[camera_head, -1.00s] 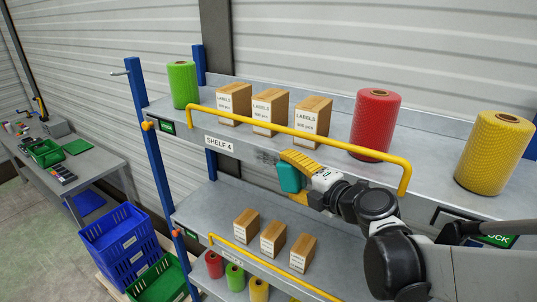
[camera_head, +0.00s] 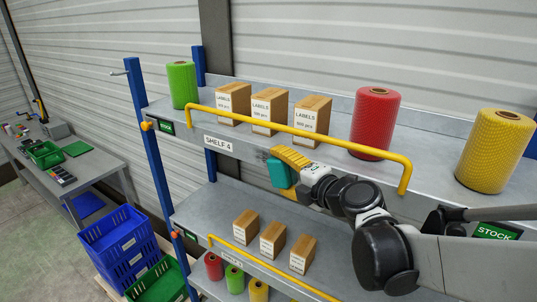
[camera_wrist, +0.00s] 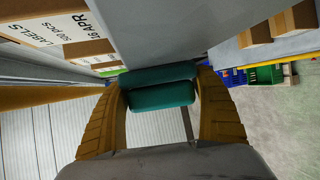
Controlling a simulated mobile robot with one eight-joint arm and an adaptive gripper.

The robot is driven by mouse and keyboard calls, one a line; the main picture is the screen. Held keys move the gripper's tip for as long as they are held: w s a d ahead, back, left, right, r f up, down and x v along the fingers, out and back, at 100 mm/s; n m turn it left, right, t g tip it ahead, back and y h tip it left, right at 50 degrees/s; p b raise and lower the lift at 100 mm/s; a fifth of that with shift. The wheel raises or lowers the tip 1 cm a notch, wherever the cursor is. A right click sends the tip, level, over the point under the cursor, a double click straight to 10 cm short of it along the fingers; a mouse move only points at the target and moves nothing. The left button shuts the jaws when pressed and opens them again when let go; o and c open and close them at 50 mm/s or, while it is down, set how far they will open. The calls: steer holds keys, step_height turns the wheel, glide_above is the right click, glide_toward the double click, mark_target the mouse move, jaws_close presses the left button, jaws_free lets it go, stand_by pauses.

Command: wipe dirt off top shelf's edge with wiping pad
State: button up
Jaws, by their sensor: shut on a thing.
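My gripper (camera_head: 284,170) has yellow fingers and is shut on the teal wiping pad (camera_head: 278,174), in front of the top shelf's edge (camera_head: 232,150). In the wrist view the pad (camera_wrist: 160,96) lies between both fingers. A dark dirt patch (camera_head: 262,155) shows on the shelf's front face, right of the SHELF 4 label (camera_head: 219,142). The pad is beside the patch, at its lower right, and the upper finger hides part of that area. I cannot tell whether the pad touches the edge.
A yellow rail (camera_head: 300,131) runs along the shelf front, above my gripper. On the shelf stand a green roll (camera_head: 183,85), label boxes (camera_head: 270,110), a red roll (camera_head: 375,122) and a yellow roll (camera_head: 494,150).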

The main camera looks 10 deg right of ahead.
steer(key=shift+w+a+b, duration=0.4)
steer(key=shift+w+a, duration=0.65)
steer(key=shift+a, duration=0.25)
steer(key=shift+w+a+b, duration=0.45)
steer(key=shift+w+a, duration=0.6)
steer(key=shift+a, duration=0.3)
steer(key=shift+w+a+b, duration=0.4)
steer(key=shift+w+a, duration=0.65)
steer(key=shift+a, duration=0.25)
steer(key=s+a, duration=0.3)
steer(key=s, duration=0.2)
steer(key=shift+a, duration=0.3)
steer(key=shift+s+a+p, duration=0.3)
steer(key=shift+s+a, duration=0.65)
steer(key=shift+s, duration=0.2)
steer(key=w+d+b, duration=0.1)
steer(key=w+d, duration=0.3)
steer(key=w, duration=0.1)
steer(key=shift+w+d, duration=0.2)
steer(key=shift+w, duration=0.05)
